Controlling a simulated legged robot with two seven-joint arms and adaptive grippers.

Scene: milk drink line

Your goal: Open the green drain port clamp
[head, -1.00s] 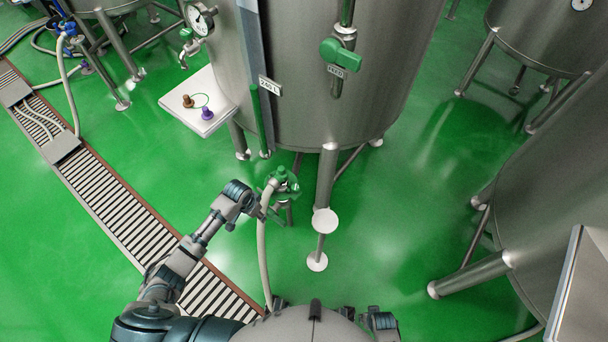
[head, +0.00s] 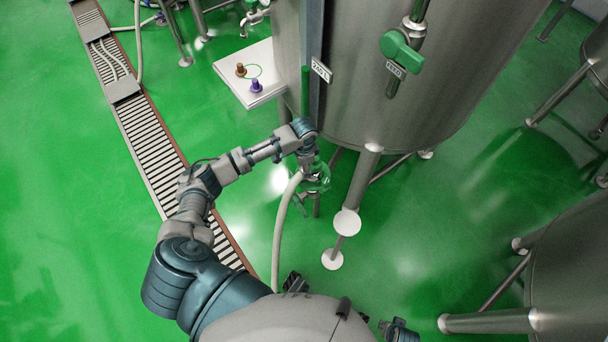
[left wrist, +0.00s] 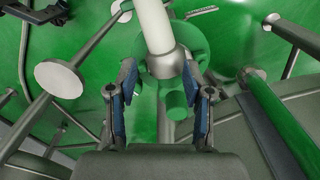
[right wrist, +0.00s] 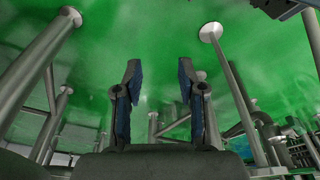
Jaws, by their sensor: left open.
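The green drain port clamp (head: 322,176) sits on the drain port below the big steel tank, partly hidden by my left gripper (head: 308,160). A pale hose (head: 280,225) runs from it down to the floor. In the left wrist view the green clamp (left wrist: 196,38) surrounds the metal end of the hose (left wrist: 153,25), and a round green knob (left wrist: 177,104) lies between the fingers. My left gripper (left wrist: 158,74) is open, with its fingers either side of these parts; I cannot tell whether they touch. My right gripper (right wrist: 159,70) is open and empty over green floor.
The steel tank (head: 375,90) stands close behind the clamp, with a leg (head: 360,190) just right of it. A white shelf (head: 235,75) with a brown and a purple knob is at upper left. A floor drain grate (head: 150,140) runs along the left. Open floor lies in front.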

